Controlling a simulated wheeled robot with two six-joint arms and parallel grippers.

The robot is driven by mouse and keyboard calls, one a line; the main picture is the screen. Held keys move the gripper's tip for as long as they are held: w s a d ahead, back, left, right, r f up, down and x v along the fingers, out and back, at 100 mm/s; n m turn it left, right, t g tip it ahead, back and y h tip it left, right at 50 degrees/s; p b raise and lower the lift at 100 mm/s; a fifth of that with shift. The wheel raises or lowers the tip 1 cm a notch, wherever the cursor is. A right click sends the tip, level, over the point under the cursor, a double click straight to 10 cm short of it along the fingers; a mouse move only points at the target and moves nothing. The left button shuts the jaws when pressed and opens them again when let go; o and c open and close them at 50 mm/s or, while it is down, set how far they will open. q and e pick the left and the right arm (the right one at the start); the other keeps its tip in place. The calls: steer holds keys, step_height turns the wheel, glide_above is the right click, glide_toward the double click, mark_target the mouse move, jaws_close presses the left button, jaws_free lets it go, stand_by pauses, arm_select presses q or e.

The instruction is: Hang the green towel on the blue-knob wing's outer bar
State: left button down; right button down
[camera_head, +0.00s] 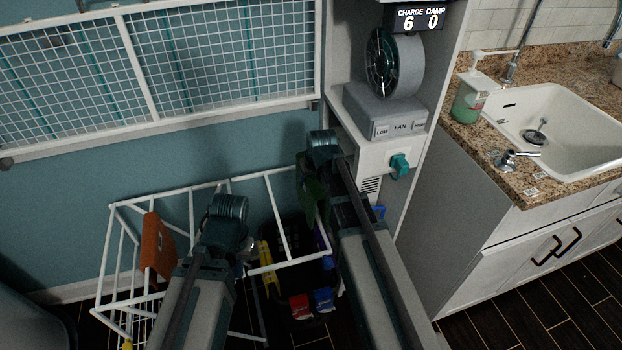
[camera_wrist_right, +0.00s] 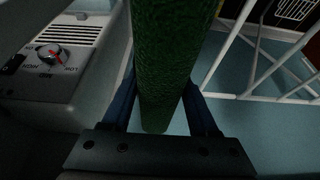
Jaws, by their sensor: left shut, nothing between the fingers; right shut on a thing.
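The green towel (camera_head: 322,203) hangs as a narrow dark strip from my right gripper (camera_head: 310,178), which is shut on it. In the right wrist view the towel (camera_wrist_right: 165,60) runs between the two fingers. The white drying rack (camera_head: 110,250) stands against the wall. Its right wing (camera_head: 282,225) reaches out to a front outer bar (camera_head: 290,264). The towel hangs close to this wing's right side; I cannot tell whether they touch. My left gripper (camera_head: 248,245), shut and empty, is partly hidden by its arm near the wing's left side. A small blue part (camera_head: 379,212) shows beside my right arm; whether it is the knob is unclear.
An orange cloth (camera_head: 157,246) hangs on the rack's left part. A dark bin with coloured items (camera_head: 322,299) stands below the right wing. A white cabinet with a teal knob (camera_head: 399,165) and a fan (camera_head: 395,65) stands right of the rack. A sink counter (camera_head: 520,180) is farther right.

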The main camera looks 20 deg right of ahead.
steer(key=shift+f+b, duration=1.9)
steer(key=shift+f, duration=0.3)
step_height(320, 180, down, 8)
steer(key=b, duration=0.7)
steer(key=shift+r+b, duration=0.15)
steer(key=shift+b, duration=0.2)
steer(key=shift+c, duration=0.4)
jaws_free()
steer(key=shift+o, duration=0.4)
steer(key=shift+r, duration=0.2)
steer(key=shift+p+v, duration=3.3)
steer(key=shift+v, duration=0.1)
steer(key=shift+s, duration=0.1)
